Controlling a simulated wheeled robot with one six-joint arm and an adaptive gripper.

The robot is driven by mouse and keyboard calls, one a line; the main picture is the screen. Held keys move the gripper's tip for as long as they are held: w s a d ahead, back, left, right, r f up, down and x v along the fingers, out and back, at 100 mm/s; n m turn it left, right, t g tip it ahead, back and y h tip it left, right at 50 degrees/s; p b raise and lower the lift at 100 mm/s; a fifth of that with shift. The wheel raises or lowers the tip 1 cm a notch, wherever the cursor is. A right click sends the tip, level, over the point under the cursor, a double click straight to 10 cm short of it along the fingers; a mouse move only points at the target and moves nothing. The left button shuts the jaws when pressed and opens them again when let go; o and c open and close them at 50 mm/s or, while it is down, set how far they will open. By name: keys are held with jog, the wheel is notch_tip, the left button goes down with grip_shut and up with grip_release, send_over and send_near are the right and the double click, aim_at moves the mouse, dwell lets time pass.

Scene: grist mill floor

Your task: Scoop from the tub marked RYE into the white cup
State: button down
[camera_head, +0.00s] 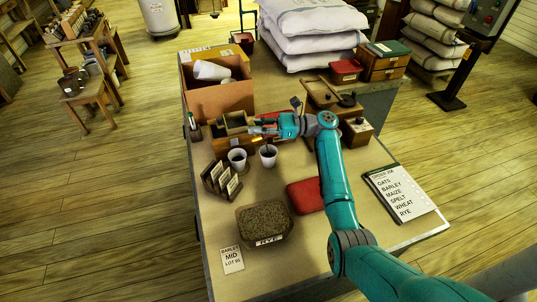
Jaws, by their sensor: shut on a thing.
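The tub marked RYE (264,218) stands near the front of the table, full of brownish grain, its label facing front. Two white cups stand behind it, a left one (237,160) and a right one (268,157), side by side with dark insides. My gripper (256,130) is behind the cups, pointing left at the wooden box (222,132). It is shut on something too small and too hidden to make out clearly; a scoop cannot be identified. The gripper is well away from the RYE tub.
A red folded-looking item (304,196) lies right of the tub. A card rack (221,181) stands left of the cups. A cardboard box (218,98) and sacks (312,32) are at the back. An order board (399,194) lies right; a BARLEY card (232,260) lies front left.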

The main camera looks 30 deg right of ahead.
jog(key=shift+t+y, duration=0.5)
jog(key=shift+y, duration=0.3)
jog(key=r, duration=0.1)
jog(key=d+r, duration=0.1)
jog(key=r, duration=0.2)
jog(key=shift+s+d+r, duration=0.25)
jog(key=shift+d+r, duration=0.15)
jog(key=shift+d+r, duration=0.15)
jog(key=shift+r, duration=0.15)
jog(key=shift+d+r+m, duration=0.1)
jog(key=shift+r+m, duration=0.2)
jog(key=shift+s+d+r+t+y, duration=0.1)
jog(key=shift+d+r+t+y, duration=0.05)
jog(key=shift+r+y, duration=0.2)
jog(key=shift+s+d+r+t+y, duration=0.15)
jog(key=shift+r+y, duration=0.1)
jog(key=shift+r, duration=0.15)
jog(key=shift+d+r+m+t+y+p, duration=0.4)
jog(key=shift+d+r+t+y, duration=0.1)
jog(key=shift+r+t+y, duration=0.15)
dwell(0.3)
